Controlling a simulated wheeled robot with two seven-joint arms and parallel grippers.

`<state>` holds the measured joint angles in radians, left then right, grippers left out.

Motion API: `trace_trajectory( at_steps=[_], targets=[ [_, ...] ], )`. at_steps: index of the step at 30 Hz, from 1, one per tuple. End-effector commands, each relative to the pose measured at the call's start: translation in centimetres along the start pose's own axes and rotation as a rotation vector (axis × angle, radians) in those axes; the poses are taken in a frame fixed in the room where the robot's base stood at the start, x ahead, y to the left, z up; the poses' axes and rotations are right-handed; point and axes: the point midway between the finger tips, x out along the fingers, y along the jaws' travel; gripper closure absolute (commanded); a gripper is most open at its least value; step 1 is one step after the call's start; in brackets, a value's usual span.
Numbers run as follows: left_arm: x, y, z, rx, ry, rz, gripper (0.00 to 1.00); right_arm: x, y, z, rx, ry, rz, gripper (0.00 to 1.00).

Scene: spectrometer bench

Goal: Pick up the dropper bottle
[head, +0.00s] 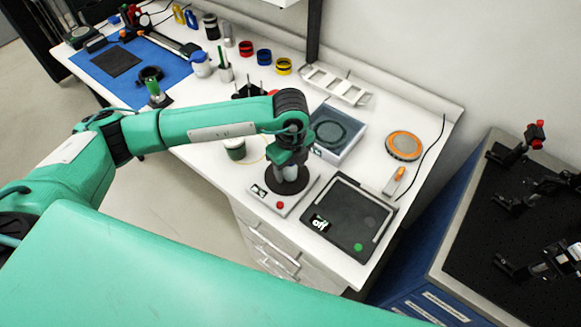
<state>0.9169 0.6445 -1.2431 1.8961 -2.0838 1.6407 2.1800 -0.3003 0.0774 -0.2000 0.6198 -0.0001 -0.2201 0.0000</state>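My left arm reaches in from the left, and its gripper (290,183) points down over the dark round plate of a small white device (268,205). Its fingers are small and partly hidden by the wrist, so I cannot tell whether they are open or hold anything. No dropper bottle can be picked out with certainty. A small white item with an orange top (394,182) stands on the bench to the right of the gripper, apart from it; it may be the bottle. My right gripper is not in view.
A black flat device (345,222) with a display lies right of the gripper. Behind are a grey box (336,135), an orange-ringed disc (403,146) and a white rack (335,85). A blue mat (165,67) lies at the far left.

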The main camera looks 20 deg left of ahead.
Motion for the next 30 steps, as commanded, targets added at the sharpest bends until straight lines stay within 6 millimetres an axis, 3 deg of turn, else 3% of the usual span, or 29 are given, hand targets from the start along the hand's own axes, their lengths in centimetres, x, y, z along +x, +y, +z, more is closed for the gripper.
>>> trace_trajectory(
  at_steps=[1, 7, 20, 26, 30],
  targets=[
    [0.0, 0.0, 0.0, 0.0, 0.0, 0.0, 0.53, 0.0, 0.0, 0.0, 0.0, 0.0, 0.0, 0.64],
    [-0.1, 0.0, 0.0, 0.0, 0.0, 0.0, 0.91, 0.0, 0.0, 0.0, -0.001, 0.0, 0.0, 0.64],
    [-0.9, -0.1, 0.0, 0.001, 0.0, -0.003, 0.91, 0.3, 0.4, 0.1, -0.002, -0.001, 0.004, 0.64],
    [-3.8, -0.1, 0.0, 0.001, 0.0, -0.006, 0.91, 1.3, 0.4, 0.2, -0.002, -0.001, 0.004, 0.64],
    [-7.6, -0.2, 0.0, 0.002, -0.002, -0.009, 0.91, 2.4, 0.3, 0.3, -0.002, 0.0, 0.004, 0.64]
  ],
)
